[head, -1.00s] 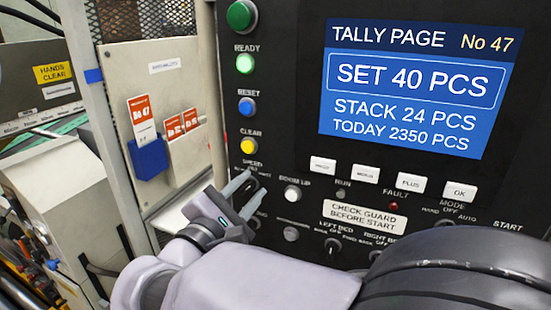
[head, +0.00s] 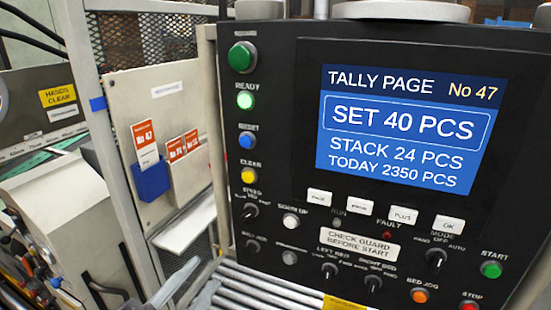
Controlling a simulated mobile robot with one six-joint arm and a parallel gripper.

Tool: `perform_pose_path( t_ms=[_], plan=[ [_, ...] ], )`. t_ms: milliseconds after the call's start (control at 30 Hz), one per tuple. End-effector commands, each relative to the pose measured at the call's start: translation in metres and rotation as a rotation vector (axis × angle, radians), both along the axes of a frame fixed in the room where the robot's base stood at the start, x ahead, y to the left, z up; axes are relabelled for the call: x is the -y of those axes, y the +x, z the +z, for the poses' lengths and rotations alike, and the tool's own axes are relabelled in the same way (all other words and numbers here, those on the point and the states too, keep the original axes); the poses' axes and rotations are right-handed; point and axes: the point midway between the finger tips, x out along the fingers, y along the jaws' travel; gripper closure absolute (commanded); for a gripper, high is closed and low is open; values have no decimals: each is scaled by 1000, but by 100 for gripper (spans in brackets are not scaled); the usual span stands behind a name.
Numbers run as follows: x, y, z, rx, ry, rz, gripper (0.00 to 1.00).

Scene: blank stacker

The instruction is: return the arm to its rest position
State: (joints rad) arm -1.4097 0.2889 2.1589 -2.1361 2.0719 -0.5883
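What looks like the tip of my gripper (head: 172,284) shows at the bottom edge of the head view, left of the rollers. It is a light grey, finger-like shape, apart from the control panel's knobs and buttons. The rest of the gripper and my arm are below the picture, so I cannot tell how far apart the fingers are. Nothing held can be seen. The black control panel (head: 300,190) stands uncovered, its screen (head: 405,130) reading SET 40 PCS, STACK 24 PCS. The green READY lamp (head: 245,100) is lit.
Grey rollers (head: 265,285) lie below the panel. A pale machine housing (head: 70,215) stands at far left. The space before the panel is clear.

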Motion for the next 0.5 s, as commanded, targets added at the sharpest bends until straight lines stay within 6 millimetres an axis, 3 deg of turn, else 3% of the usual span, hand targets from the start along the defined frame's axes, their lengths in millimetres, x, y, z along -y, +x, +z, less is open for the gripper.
perform_pose_path(
  t_ms=[67, 133, 167, 267, 300, 333, 400, 500],
  plan=[
    [8, 3, -1, -14, 10, -23, 68],
    [39, 14, -5, -64, 54, -107, 68],
    [60, 19, -8, -100, 88, -166, 68],
    [157, 22, -32, -263, 301, -447, 68],
    [196, 11, -47, -330, 437, -579, 68],
    [222, -2, -60, -377, 563, -686, 68],
    [261, -43, -89, -448, 945, -936, 68],
    [260, -78, -108, -404, 1528, -1174, 68]
  ],
)
